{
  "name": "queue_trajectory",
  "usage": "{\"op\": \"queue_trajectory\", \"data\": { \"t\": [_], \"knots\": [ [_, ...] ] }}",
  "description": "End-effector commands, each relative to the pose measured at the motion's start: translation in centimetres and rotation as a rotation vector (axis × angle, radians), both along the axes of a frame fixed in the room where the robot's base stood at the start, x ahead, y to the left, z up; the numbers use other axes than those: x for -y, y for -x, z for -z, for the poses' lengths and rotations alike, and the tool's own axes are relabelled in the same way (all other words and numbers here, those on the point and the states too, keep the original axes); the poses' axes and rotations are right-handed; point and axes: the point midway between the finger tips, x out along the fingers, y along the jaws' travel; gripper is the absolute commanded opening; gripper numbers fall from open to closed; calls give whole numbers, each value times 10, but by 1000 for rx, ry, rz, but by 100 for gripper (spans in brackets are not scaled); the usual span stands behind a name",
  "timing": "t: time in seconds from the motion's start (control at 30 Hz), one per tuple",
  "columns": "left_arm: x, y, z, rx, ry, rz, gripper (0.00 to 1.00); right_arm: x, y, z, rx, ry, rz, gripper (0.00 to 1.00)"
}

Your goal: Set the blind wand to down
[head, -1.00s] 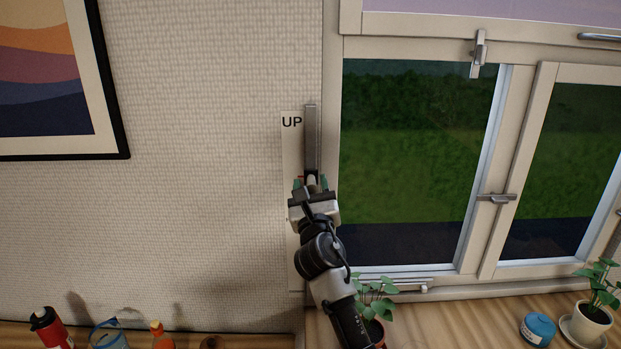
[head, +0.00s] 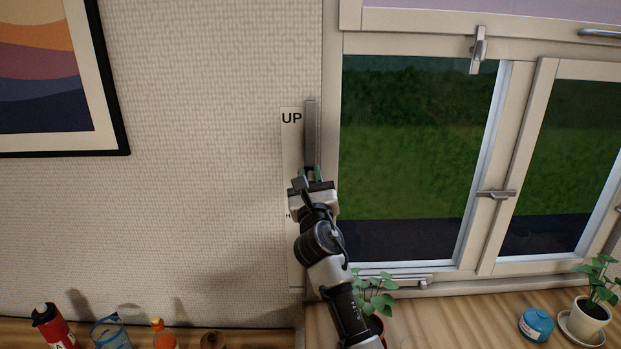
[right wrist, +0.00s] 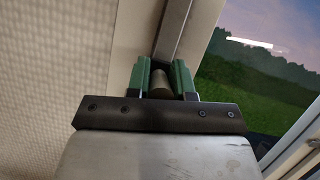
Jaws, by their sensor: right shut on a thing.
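The blind wand's track is a grey vertical rail (head: 311,135) on a pale wall panel (head: 291,150) marked "UP" at its top, beside the window frame. My right gripper (head: 310,177) is at the rail, below the "UP" mark, and covers part of the panel. In the right wrist view, its green fingers (right wrist: 162,82) are shut on a short rounded grey knob (right wrist: 160,84) in front of the rail (right wrist: 173,30). The panel's lower lettering is mostly hidden by my gripper. My left gripper is not in view.
The window (head: 420,150) with its handles (head: 478,50) is to the right. A potted plant (head: 374,290) stands on the wooden sill close to my right arm. A blue jar (head: 537,325), another potted plant (head: 592,300) and several bottles (head: 52,325) stand along the bottom.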

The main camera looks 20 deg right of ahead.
Motion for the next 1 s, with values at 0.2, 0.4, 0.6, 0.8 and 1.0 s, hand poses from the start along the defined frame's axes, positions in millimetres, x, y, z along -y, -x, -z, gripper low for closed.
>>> {"op": "queue_trajectory", "data": {
  "t": [0.2,0.4,0.6,0.8,1.0],
  "knots": [
    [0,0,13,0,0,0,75,0,0,16,-2,3,0,0],
    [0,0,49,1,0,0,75,0,0,58,-3,5,-1,0],
    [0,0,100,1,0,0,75,0,0,118,-4,5,0,0],
    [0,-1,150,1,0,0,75,0,0,177,-3,4,-1,0],
    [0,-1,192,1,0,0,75,0,0,230,-5,3,0,0]
  ]
}}
